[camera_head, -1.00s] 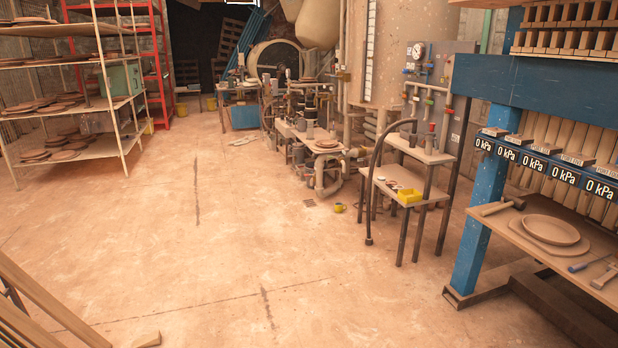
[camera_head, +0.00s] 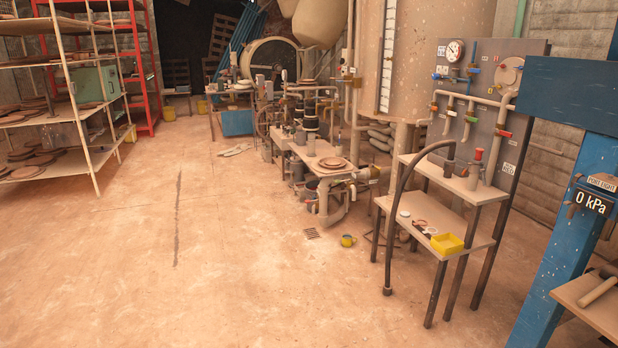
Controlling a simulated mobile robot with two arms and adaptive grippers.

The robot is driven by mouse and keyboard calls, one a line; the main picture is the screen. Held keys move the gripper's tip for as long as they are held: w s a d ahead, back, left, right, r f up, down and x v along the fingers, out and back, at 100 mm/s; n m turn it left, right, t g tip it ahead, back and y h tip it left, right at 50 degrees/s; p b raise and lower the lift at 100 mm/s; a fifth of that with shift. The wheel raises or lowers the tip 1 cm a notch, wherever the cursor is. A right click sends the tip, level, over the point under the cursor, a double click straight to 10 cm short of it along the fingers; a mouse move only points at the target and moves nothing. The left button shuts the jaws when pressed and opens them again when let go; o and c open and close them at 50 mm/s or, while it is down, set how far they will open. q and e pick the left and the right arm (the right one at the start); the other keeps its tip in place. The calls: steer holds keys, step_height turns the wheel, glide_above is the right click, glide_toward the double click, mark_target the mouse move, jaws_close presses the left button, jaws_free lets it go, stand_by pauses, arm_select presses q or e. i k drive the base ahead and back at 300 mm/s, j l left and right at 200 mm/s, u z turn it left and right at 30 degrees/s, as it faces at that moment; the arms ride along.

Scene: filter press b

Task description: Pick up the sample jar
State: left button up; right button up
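I cannot make out a sample jar for certain. The small two-level stand (camera_head: 410,163) at right centre holds small vessels on its top shelf. One is an upright item with a red top (camera_head: 476,172); a dark grey cylinder (camera_head: 449,168) stands to its left, by the curved hose. The stand's lower shelf holds a yellow tray (camera_head: 447,244) and several small round pieces (camera_head: 420,223), too small to identify. Neither of my grippers is in view.
The dark hose (camera_head: 388,260) hangs left of the stand. A blue press frame (camera_head: 565,240) stands at right, shelving (camera_head: 88,100) at left. The floor (camera_head: 180,260) between is open.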

mark_target(392, 197)
steer(key=i, duration=1.9)
